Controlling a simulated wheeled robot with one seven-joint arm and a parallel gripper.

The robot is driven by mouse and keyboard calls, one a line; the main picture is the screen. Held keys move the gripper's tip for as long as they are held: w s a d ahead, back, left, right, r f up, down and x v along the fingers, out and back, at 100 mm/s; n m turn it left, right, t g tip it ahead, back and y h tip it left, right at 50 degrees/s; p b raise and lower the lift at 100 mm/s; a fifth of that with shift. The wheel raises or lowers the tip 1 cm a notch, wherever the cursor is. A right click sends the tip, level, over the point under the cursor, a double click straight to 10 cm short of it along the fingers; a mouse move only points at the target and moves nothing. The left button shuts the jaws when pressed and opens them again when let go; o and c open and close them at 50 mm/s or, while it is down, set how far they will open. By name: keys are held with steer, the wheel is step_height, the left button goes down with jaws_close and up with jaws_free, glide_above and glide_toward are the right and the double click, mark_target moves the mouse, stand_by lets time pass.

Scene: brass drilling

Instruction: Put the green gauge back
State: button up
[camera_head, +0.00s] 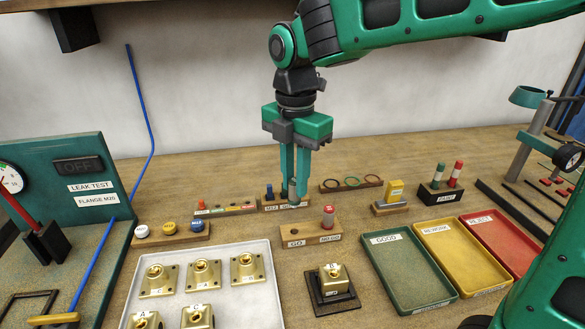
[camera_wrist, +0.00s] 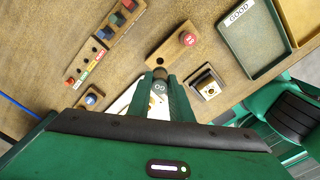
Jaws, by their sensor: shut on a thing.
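My gripper (camera_head: 290,196) is shut on the gauge (camera_wrist: 158,87), which shows a pale cap marked GO and a grey end in the wrist view. In the head view only a grey part of it shows between the fingers; green colour is hard to make out. The wooden gauge block (camera_head: 295,241) has GO and NO-GO labels. A red-topped gauge (camera_head: 328,216) stands upright at its NO-GO end; the GO end holds no gauge. My gripper is above and behind this block in the head view. The block also shows in the wrist view (camera_wrist: 172,52).
A small wooden rack with a blue-topped piece (camera_head: 269,188) is close beside my fingers. A brass part (camera_head: 333,278) sits on a dark fixture in front. A white tray (camera_head: 272,300) holds several brass parts. The green GOOD tray (camera_head: 410,270) is to the right.

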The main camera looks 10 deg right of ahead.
mark_target(295, 199)
steer(key=shift+w+f, duration=0.1)
steer(key=shift+f, duration=2.65)
steer(key=shift+f, duration=1.7)
stand_by(3.4)
